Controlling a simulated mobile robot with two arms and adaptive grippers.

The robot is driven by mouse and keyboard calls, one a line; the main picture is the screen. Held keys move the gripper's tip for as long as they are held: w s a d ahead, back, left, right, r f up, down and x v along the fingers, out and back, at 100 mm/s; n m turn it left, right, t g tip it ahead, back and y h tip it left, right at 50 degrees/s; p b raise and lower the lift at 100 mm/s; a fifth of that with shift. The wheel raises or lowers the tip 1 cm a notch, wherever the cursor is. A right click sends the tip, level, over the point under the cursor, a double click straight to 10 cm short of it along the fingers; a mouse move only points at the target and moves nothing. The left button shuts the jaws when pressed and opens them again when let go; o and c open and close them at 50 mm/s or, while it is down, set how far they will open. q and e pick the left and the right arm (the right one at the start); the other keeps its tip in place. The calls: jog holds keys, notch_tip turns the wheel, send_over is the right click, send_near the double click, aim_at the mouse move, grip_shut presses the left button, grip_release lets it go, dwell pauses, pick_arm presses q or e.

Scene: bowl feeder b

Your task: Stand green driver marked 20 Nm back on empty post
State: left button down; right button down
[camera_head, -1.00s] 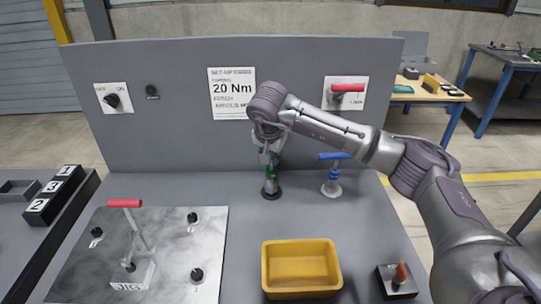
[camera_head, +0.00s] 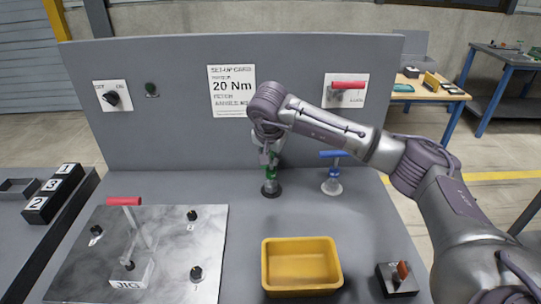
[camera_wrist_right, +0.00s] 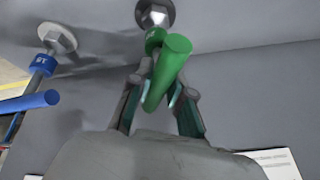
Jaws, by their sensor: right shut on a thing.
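The green driver (camera_head: 271,174) is upright at the dark round base of a post (camera_head: 271,191), in front of the grey back panel. My right gripper (camera_head: 268,158) is shut on it from above. In the right wrist view the green T-handle (camera_wrist_right: 168,72) lies between the fingers (camera_wrist_right: 160,98), and its green collar is in line with the metal base (camera_wrist_right: 155,14). I cannot tell whether the driver is fully seated. The marking on the green driver cannot be read. My left gripper is not in view.
A blue driver (camera_head: 332,172) stands on a pale base to the right; it also shows in the right wrist view (camera_wrist_right: 41,66). A yellow bin (camera_head: 301,240), a jig plate (camera_head: 185,235) and a switch box (camera_head: 397,279) are in front. A card (camera_head: 232,92) reads 20 Nm.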

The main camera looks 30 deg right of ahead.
jog(key=shift+r, duration=0.1)
jog(key=c, duration=1.1)
grip_release()
jog(key=shift+o, duration=0.5)
